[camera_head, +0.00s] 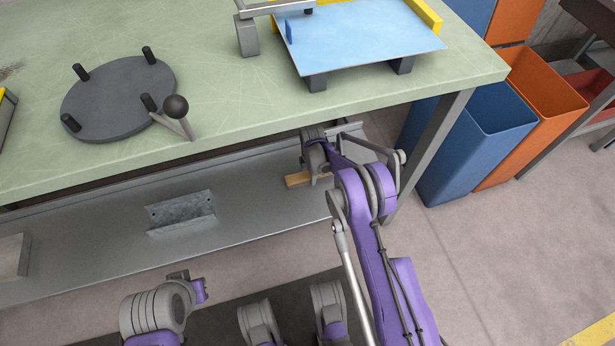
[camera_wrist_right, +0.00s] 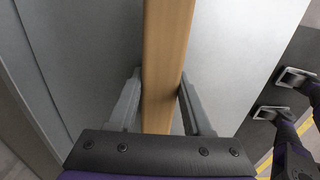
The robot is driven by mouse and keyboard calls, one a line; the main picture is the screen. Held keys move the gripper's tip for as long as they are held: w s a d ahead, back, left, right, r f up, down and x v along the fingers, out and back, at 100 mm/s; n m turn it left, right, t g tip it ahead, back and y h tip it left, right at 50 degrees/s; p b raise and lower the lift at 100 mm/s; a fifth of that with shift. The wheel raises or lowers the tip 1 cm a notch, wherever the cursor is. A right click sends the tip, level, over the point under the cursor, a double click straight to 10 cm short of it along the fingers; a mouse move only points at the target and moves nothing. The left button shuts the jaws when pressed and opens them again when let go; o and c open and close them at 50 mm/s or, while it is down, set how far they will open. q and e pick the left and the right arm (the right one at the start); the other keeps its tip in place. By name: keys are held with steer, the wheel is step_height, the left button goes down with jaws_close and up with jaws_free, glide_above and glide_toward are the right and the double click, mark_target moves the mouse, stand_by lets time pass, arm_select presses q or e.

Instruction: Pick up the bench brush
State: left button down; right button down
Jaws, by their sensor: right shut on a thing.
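The bench brush shows as a bar of light brown wood (camera_head: 297,180) on or just above the grey shelf under the bench. In the right wrist view the same wooden bar (camera_wrist_right: 165,60) runs up the picture between the fingers. My right gripper (camera_wrist_right: 160,105) is shut on it, with one finger on each side. In the head view my right arm reaches under the bench front and hides much of the brush and gripper. No bristles show. My left arm's end (camera_head: 180,278) is low at the left, away from the brush; its finger opening cannot be made out.
The green bench top (camera_head: 235,105) overhangs the shelf (camera_head: 110,225). A bent metal channel (camera_head: 180,213) lies on the shelf left of the brush. A bench leg (camera_head: 432,145) stands close to my right arm. Blue (camera_head: 470,150) and orange (camera_head: 545,95) bins stand beyond it.

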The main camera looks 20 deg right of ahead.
step_height(320, 180, up, 10)
steer(key=p, duration=0.2)
steer(key=shift+p, duration=0.35)
steer(key=c, duration=0.8)
jaws_free()
steer(key=shift+c, duration=0.2)
steer(key=c, duration=0.7)
steer(key=shift+a, duration=0.1)
